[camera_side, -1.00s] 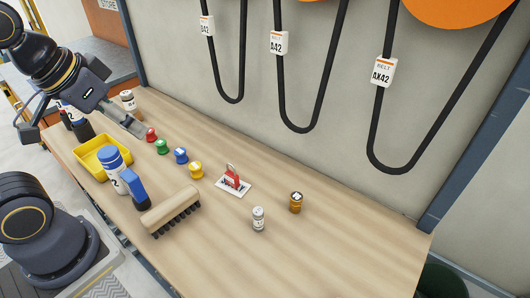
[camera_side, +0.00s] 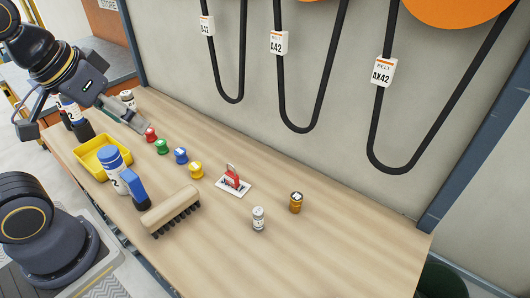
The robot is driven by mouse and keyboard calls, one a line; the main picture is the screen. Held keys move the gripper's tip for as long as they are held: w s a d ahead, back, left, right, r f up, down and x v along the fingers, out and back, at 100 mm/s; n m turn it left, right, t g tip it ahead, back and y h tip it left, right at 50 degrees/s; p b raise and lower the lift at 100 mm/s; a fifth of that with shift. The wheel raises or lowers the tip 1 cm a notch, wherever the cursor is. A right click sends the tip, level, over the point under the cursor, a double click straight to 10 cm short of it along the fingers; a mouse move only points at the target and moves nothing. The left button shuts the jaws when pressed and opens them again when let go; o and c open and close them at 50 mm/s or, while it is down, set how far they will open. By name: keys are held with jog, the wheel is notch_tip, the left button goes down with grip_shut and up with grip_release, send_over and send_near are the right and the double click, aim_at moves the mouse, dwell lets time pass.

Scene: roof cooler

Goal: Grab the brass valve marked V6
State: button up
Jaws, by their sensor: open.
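A small brass-coloured cylinder (camera_side: 296,202) with a pale marked top stands upright on the wooden bench, right of centre; its marking is too small to read. A similar silver-grey cylinder (camera_side: 258,218) stands to its left and nearer the front, apart from it. My gripper (camera_side: 88,130) is at the upper left, high over the far left end of the bench. Its fingers are spread wide and hold nothing. It is well away from both cylinders.
Black belts (camera_side: 288,95) hang on the wall behind. The bench's right end (camera_side: 370,240) is clear.

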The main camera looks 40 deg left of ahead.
jog(key=w+r+n, duration=0.1)
jog(key=w+r, duration=0.4)
jog(key=m+g, duration=0.2)
jog(key=g, duration=0.4)
send_over(297, 196)
notch_tip(297, 196, down, 17)
notch_tip(297, 196, down, 9)
jog(key=shift+s+a+f, duration=0.1)
jog(key=shift+a+f, duration=0.05)
jog(key=shift+f, duration=0.05)
notch_tip(297, 196, down, 6)
jog(key=shift+r, duration=0.15)
